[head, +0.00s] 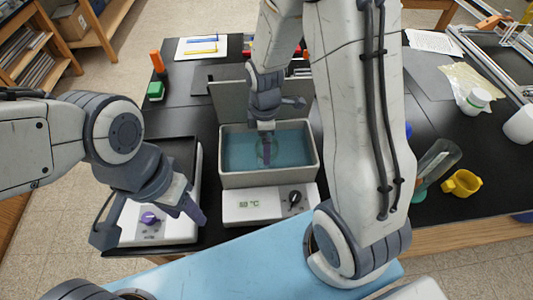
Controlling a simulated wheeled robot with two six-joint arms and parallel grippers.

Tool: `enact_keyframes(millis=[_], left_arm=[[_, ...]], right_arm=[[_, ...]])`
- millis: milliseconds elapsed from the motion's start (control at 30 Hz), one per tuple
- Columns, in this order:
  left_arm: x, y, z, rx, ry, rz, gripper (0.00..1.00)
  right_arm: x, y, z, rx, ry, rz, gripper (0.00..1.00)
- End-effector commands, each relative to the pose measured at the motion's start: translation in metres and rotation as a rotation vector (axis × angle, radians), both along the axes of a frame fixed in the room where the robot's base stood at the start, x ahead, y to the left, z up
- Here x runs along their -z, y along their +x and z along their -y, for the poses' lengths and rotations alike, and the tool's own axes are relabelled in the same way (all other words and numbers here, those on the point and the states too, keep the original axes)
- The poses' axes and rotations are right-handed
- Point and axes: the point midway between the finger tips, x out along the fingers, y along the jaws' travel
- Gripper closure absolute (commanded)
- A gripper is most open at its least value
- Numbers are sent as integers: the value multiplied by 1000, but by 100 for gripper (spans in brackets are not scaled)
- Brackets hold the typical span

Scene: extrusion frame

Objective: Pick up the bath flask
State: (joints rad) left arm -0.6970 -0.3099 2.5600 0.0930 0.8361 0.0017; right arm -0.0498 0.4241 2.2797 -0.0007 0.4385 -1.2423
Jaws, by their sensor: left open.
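The water bath (312,165) is a pale rectangular tank of blue-green water with a front panel reading 50 °C. The bath flask (274,152) appears as a faint, clear greenish shape in the water, largely hidden by my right gripper. My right gripper (266,158) points down into the bath, with a purple finger at the flask. I cannot tell whether it is closed on the flask. My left gripper (150,222) is open and empty at the left, over a white device with a purple knob (150,219).
A raised grey panel (228,101) stands behind the bath. An orange-and-green item (156,88) stands at the back left. My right arm hides the bench's middle right.

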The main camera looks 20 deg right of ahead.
Motion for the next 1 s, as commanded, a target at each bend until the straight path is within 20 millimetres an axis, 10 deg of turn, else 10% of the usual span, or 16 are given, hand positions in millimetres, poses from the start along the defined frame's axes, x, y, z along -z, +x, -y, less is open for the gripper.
enact_keyframes(millis=[667, 900, 1000], left_arm=[[-14, 0, 0, -1, 0, 0, 50], [-14, 0, 0, -1, 0, 0, 50], [-14, 0, 0, -1, 0, 0, 50]], right_arm=[[49, -2, 4, 2, 1, 1, 0], [49, -2, 4, 2, 1, 1, 84], [49, -2, 4, 2, 1, 1, 88]])
